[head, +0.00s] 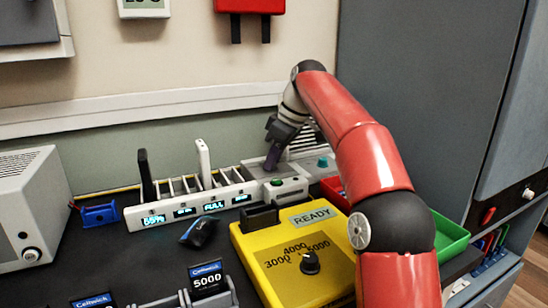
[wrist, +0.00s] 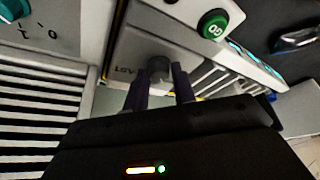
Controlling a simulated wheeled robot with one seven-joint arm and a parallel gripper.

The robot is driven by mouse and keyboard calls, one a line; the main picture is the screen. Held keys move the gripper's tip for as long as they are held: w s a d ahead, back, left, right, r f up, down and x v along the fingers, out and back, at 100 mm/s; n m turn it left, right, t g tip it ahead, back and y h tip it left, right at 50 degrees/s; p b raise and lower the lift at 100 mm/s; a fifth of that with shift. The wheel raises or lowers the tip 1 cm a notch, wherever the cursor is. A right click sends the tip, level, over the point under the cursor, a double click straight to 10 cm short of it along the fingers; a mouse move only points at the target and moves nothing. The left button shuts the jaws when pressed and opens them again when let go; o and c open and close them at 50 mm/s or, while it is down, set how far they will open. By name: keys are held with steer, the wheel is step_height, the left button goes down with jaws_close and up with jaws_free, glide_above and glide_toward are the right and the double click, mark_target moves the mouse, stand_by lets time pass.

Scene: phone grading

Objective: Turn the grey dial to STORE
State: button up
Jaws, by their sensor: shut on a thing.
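The grey dial (wrist: 159,66) is a small round knob on the light grey panel, seen in the wrist view between my fingertips. My gripper (wrist: 161,78) is shut on it, with one dark finger on each side. Lettering beside the dial is partly legible and upside down; I cannot read which position the dial points to. In the head view my gripper (head: 272,163) reaches down onto the rear of the grey unit, and the dial is hidden behind the fingers.
A green GO button (wrist: 214,26) sits close to the dial. A teal knob (head: 323,162) is to the right. A slotted rack with lit displays (head: 183,212) extends left. A yellow box (head: 275,270) with a black dial (head: 310,262) and READY display stands in front.

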steer(key=shift+n, duration=0.5)
steer(key=o, duration=1)
